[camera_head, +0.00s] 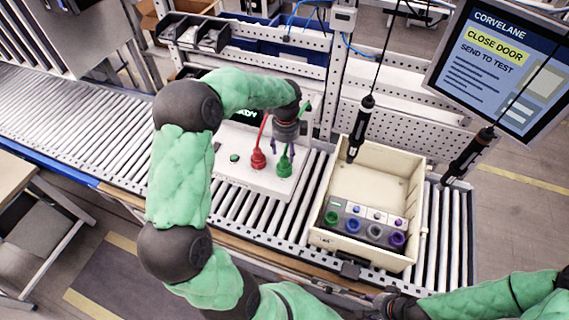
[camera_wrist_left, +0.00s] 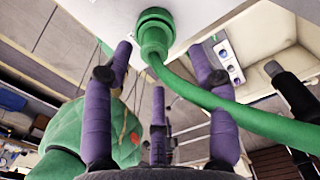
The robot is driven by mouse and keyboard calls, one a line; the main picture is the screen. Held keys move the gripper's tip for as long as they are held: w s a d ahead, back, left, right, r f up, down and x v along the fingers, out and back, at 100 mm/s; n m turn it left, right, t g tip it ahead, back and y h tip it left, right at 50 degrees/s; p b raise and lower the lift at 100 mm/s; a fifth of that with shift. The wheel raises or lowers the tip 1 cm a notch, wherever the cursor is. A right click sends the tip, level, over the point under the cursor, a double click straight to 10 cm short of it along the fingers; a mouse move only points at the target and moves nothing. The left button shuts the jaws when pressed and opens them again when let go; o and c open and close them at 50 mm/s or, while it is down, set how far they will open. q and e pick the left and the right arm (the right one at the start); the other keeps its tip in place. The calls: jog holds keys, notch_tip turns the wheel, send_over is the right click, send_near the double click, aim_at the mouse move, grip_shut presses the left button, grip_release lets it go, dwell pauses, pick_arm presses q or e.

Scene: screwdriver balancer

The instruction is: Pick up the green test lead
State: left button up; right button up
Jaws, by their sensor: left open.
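The green test lead (camera_head: 284,168) stands plugged into the top of a white test unit (camera_head: 245,178), right of a red lead (camera_head: 258,158). My left gripper (camera_head: 288,150) is open, just above the green lead, pointing down. In the left wrist view the green plug (camera_wrist_left: 155,35) lies beyond the purple fingers (camera_wrist_left: 160,75), and its green cable (camera_wrist_left: 230,110) curves to the right past the right finger. Nothing is gripped. My right gripper (camera_head: 388,303) is partly seen at the bottom edge; its fingers are not clear.
A cream open box (camera_head: 325,215) with coloured sockets stands on the roller conveyor (camera_head: 290,215) to the right. Two black screwdrivers (camera_head: 361,127) (camera_head: 467,155) hang on cords over it. A monitor (camera_head: 500,65) is at upper right. A perforated rack stands behind.

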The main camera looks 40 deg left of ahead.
aim_at(284, 158)
pick_arm(q)
jog(key=shift+w+f, duration=0.15)
jog(key=shift+f, duration=0.15)
jog(key=f, duration=0.2)
jog(key=s+f+p, duration=0.1)
jog(key=shift+f, duration=0.4)
jog(key=shift+w+f, duration=0.1)
jog(key=shift+f, duration=0.45)
grip_shut()
